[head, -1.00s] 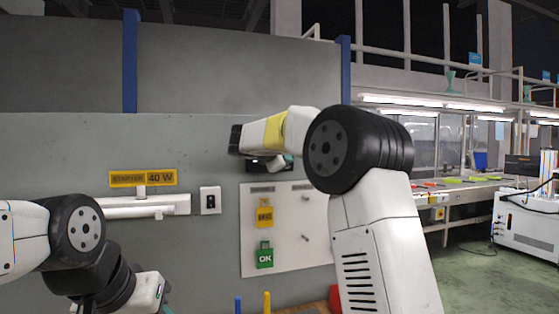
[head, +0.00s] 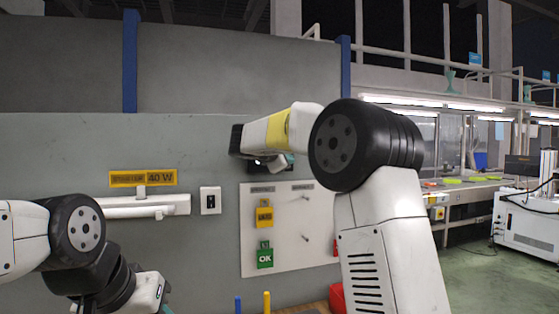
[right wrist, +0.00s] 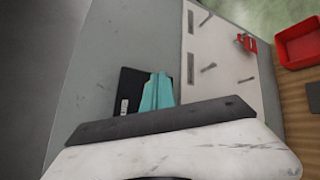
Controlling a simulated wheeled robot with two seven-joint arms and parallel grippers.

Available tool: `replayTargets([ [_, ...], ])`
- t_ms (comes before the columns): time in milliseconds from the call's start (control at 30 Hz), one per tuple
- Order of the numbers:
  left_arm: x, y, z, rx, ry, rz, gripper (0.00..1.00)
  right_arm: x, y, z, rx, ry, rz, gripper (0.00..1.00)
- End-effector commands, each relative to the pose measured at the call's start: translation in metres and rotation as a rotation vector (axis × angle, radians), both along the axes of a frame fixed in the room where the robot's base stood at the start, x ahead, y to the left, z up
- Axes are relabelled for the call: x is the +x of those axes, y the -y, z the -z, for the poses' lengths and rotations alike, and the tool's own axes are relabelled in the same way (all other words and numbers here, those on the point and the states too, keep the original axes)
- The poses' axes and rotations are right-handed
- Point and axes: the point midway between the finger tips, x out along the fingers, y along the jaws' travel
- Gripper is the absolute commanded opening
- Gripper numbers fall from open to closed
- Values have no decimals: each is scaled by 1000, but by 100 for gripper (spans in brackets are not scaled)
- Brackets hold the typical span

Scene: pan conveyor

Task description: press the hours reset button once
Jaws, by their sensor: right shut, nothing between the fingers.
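A small black panel (right wrist: 130,82) is on the grey wall in the right wrist view, partly covered by my gripper. A small pale part (right wrist: 124,106) shows on it; I cannot tell whether this is a display or the hours reset button. My right gripper (right wrist: 157,82) has its teal fingers shut and empty, in front of the panel; contact cannot be judged. In the head view the right gripper (head: 284,161) is largely hidden by its own wrist. My left gripper (head: 166,309) shows only as a sliver at the bottom edge.
A white board (head: 290,255) with yellow and green OK tags hangs below the panel. A lamp tube (head: 130,210) and white switch (head: 210,200) are on the wall to the left. A red bin (right wrist: 300,43) stands on a wooden surface (right wrist: 297,95).

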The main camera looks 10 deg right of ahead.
Motion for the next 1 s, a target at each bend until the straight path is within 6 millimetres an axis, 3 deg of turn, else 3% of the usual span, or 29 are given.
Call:
replayTargets([
  [267,0,0,0,0,0,0,36,-1,0,0,0,0,0,0],
  [700,0,0,0,0,0,0,36,-41,8,0,0,-1,-1,0],
  [1000,0,0,0,0,0,0,36,-49,9,0,0,0,-1,0],
])
